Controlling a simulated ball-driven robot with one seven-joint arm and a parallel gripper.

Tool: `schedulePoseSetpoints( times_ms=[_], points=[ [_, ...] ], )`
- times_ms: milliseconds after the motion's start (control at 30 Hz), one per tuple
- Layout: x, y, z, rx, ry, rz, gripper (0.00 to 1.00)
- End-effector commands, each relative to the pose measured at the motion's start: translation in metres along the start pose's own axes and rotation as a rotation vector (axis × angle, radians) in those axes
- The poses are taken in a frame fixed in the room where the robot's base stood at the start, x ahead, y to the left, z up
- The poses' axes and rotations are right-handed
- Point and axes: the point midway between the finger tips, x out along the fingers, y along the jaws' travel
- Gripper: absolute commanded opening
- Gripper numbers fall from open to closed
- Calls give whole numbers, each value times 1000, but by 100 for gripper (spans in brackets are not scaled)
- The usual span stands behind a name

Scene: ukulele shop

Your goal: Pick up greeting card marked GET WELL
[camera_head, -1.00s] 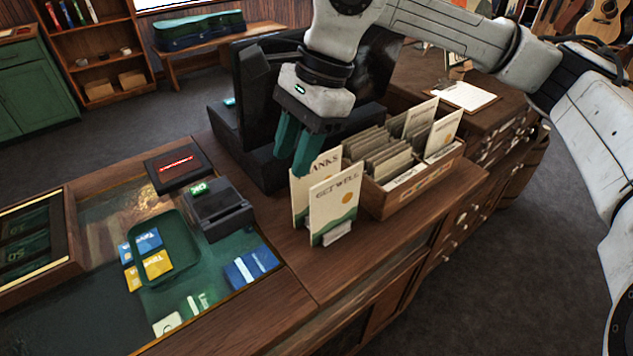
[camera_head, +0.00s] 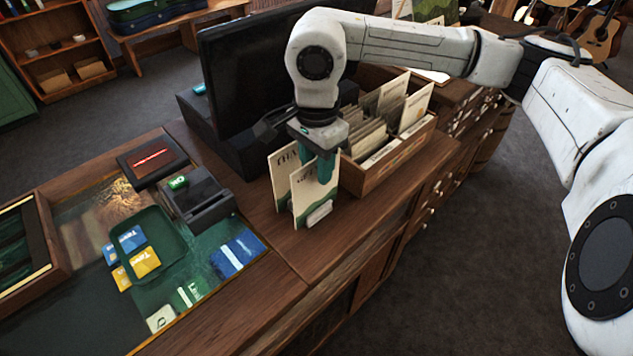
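The greeting card marked GET WELL (camera_head: 314,194) stands upright in a small white holder (camera_head: 319,213) on the wooden counter. Its upper part and most of its lettering are covered by my gripper. A second card, with lettering beginning THA (camera_head: 284,172), stands just behind and left of it. My gripper (camera_head: 318,172) points down with its green fingers at the top of the GET WELL card. One finger shows in front of or beside the card's upper edge. I cannot tell whether the fingers touch or grasp the card.
A wooden box of cards (camera_head: 385,150) stands close on the right. A dark monitor (camera_head: 250,75) is behind my gripper. A card terminal (camera_head: 195,197) and a green tray (camera_head: 150,245) with string packets lie to the left. The counter front is clear.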

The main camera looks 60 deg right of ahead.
Motion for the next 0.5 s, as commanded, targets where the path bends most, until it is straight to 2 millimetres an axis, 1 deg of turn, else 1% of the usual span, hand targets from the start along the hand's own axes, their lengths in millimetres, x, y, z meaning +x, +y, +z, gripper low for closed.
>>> schedulePoseSetpoints(
  times_ms=[100,200,433,500],
  points=[
    [13,0,0,2,-2,1,35],
    [20,0,0,1,0,1,35],
    [23,0,0,0,1,0,35],
    [23,0,0,0,1,0,29]
  ],
)
